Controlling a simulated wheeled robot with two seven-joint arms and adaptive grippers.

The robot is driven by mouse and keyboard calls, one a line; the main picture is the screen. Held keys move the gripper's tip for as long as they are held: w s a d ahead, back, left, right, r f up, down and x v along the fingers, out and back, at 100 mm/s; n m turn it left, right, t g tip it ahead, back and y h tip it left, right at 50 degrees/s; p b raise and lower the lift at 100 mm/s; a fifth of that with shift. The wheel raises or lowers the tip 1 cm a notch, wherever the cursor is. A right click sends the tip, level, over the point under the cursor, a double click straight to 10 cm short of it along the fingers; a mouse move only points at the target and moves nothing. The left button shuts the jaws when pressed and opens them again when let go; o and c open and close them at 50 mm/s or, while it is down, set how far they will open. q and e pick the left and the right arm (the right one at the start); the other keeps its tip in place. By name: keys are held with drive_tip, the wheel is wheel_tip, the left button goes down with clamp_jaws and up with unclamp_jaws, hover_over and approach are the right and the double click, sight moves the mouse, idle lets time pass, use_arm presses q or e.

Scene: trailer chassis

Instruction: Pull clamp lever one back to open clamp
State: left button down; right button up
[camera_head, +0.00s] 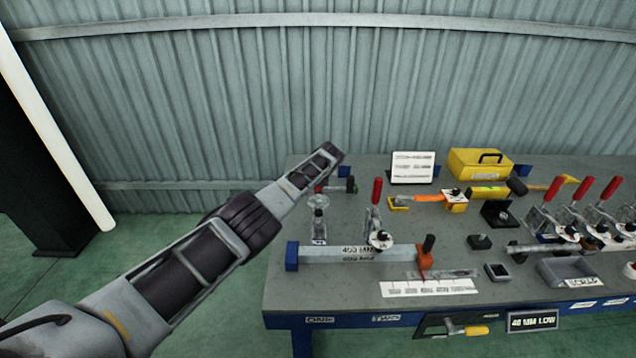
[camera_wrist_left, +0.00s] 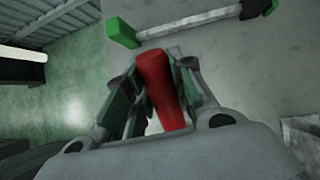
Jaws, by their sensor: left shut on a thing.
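My left gripper (camera_wrist_left: 156,78) is shut on the red lever handle (camera_wrist_left: 162,98) in the left wrist view, with one finger on each side of it. In the head view my left gripper (camera_head: 322,172) is over the back left of the workbench and hides most of this handle. The first toggle clamp (camera_head: 318,220) stands just below it, at the left end of the bench. How far its lever is swung cannot be told. A second clamp (camera_head: 379,238) to the right has its red lever (camera_head: 377,190) upright. My right gripper is not in view.
A long grey bar (camera_head: 340,254) lies along the front of the workbench (camera_head: 300,292). A bar with a green end (camera_head: 352,185) is close behind the gripper. A white sign (camera_head: 412,167), a yellow toolbox (camera_head: 480,163) and several red-levered clamps (camera_head: 585,215) stand farther right.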

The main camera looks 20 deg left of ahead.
use_arm(q)
drive_tip(key=c, duration=1.2)
unclamp_jaws()
drive_tip(key=shift+w+f, duration=0.1)
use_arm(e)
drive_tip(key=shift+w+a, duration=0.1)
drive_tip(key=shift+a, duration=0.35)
use_arm(q)
drive_tip(key=shift+r, duration=0.2)
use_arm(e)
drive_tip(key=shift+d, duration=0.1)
use_arm(q)
drive_tip(key=shift+v, duration=5.85)
wheel_tip(320, 180, up, 9)
drive_tip(key=p, duration=0.9)
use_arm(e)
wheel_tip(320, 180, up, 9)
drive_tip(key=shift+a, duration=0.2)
use_arm(q)
drive_tip(key=shift+r+p, duration=0.55)
drive_tip(key=shift+p, duration=0.05)
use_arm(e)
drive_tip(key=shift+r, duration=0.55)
